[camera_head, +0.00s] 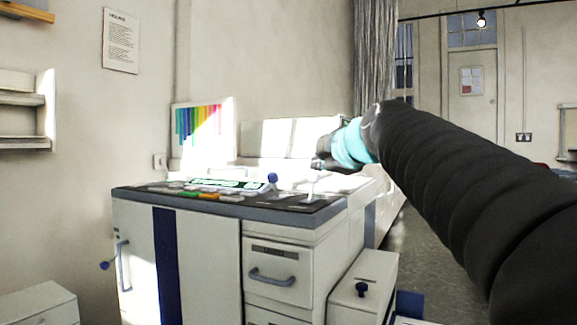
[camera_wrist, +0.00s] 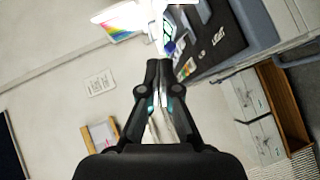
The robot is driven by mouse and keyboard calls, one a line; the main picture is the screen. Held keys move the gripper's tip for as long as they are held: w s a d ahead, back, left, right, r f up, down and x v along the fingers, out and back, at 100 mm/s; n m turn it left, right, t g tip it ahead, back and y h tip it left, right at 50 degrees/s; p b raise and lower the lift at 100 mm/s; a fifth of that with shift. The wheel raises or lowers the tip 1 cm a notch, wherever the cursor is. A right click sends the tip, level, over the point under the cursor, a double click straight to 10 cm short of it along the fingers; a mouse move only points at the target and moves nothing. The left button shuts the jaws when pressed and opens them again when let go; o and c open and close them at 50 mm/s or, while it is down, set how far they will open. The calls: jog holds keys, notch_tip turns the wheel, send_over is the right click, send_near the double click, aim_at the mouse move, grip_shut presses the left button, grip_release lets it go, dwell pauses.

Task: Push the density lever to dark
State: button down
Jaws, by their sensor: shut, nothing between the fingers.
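A lever with a round blue knob (camera_head: 272,178) stands on the dark top panel of the console (camera_head: 200,250). Its label is too small to read, so I cannot confirm it is the density lever or tell which end is dark. A blue knob (camera_wrist: 170,47) also shows in the wrist view, just beyond the fingertips. My gripper (camera_head: 318,164) is above the right part of the console top, to the right of the knob. In the wrist view my gripper (camera_wrist: 158,64) has its fingertips together, with nothing between them. I cannot tell whether it touches the lever.
The console top carries a lit display (camera_head: 228,184) and coloured buttons (camera_head: 208,196). A rainbow chart (camera_head: 200,130) stands behind. Open floor (camera_head: 430,235) lies right of the console.

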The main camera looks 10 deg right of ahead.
aim_at(312, 176)
jog(key=p+x, duration=0.1)
jog(key=x, duration=0.7)
jog(key=shift+w+d+f, duration=0.45)
jog(key=shift+w+d, duration=0.35)
jog(key=shift+w, duration=0.05)
jog(key=shift+w+d+f, duration=0.25)
jog(key=shift+w+d, duration=0.1)
jog(key=shift+w, duration=0.15)
jog(key=shift+w+d+r+m+g+p, duration=0.15)
jog(key=shift+w+d+m+g+p, duration=0.25)
jog(key=shift+p, duration=0.5)
jog(key=shift+w+f, duration=0.15)
jog(key=shift+f, duration=0.15)
